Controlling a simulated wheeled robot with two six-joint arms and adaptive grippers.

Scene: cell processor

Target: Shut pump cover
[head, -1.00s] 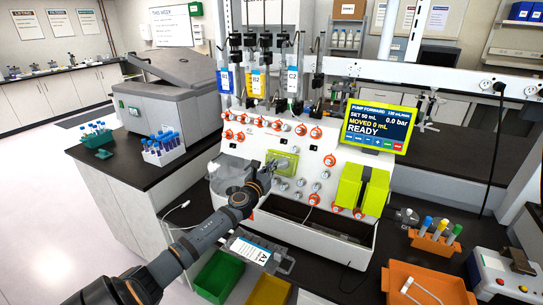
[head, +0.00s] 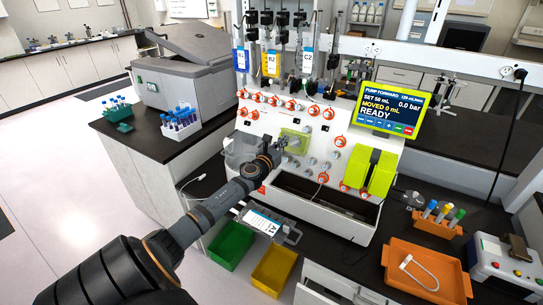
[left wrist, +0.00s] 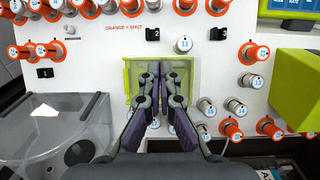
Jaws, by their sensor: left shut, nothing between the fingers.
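The pump cover (head: 298,138) is a translucent yellow-green panel on the white front of the cell processor. In the left wrist view the cover (left wrist: 134,68) is a pale green frame straight ahead, partly hidden behind the fingers. My left gripper (head: 285,144) is at the lower left of the cover in the head view. In the left wrist view the gripper (left wrist: 161,72) is shut and empty, with its fingertips over the middle of the cover. I cannot tell whether they touch it, or whether the cover is fully closed. My right gripper is not in view.
Orange and grey knobs (left wrist: 254,51) surround the cover. A clear round housing (left wrist: 62,128) lies to its left and opaque yellow-green blocks (head: 356,166) to its right. An open trough (head: 320,196) runs below. An orange tray (head: 400,250) sits at the right.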

